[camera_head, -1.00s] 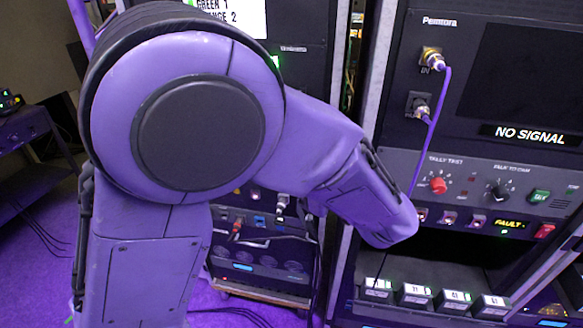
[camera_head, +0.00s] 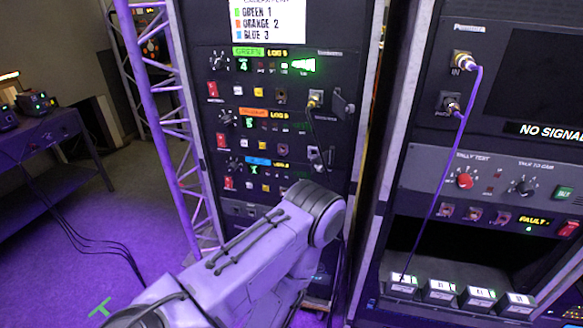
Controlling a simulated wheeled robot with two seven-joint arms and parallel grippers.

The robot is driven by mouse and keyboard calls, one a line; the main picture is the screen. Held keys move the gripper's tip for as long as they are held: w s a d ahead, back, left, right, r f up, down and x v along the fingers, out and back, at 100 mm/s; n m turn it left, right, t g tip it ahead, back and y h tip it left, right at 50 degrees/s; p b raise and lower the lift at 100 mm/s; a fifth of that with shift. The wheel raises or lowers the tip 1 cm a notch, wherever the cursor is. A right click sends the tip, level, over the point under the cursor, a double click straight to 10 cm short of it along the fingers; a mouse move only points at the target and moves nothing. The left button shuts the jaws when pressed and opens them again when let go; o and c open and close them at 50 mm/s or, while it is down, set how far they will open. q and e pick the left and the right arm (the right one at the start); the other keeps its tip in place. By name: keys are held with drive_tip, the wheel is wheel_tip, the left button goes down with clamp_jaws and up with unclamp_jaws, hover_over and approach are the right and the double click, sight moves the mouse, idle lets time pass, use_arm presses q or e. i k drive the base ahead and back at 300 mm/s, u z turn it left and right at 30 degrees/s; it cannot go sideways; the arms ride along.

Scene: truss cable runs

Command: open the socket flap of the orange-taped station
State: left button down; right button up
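The orange-taped station (camera_head: 253,114) is the middle of three stacked stations in the central rack. At its right end is a small pale socket fitting (camera_head: 315,153), with a dark cable running down close to it. I cannot tell whether its flap is open or shut. The green-taped station above has a plug in its socket (camera_head: 316,98) and a dark plate standing out beside it (camera_head: 343,106). Neither gripper is in view.
The right rack (camera_head: 430,165) carries a purple cable (camera_head: 446,190) hanging from a plug, and several labelled blocks (camera_head: 440,292) below. A truss (camera_head: 170,130) stands left of the central rack. A table (camera_head: 45,140) is at far left, with open floor between.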

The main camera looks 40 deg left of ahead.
sight(316, 164)
drive_tip(key=k, duration=0.9)
drive_tip(key=u, duration=0.95)
drive_tip(key=i, duration=1.25)
drive_tip(key=z, duration=0.5)
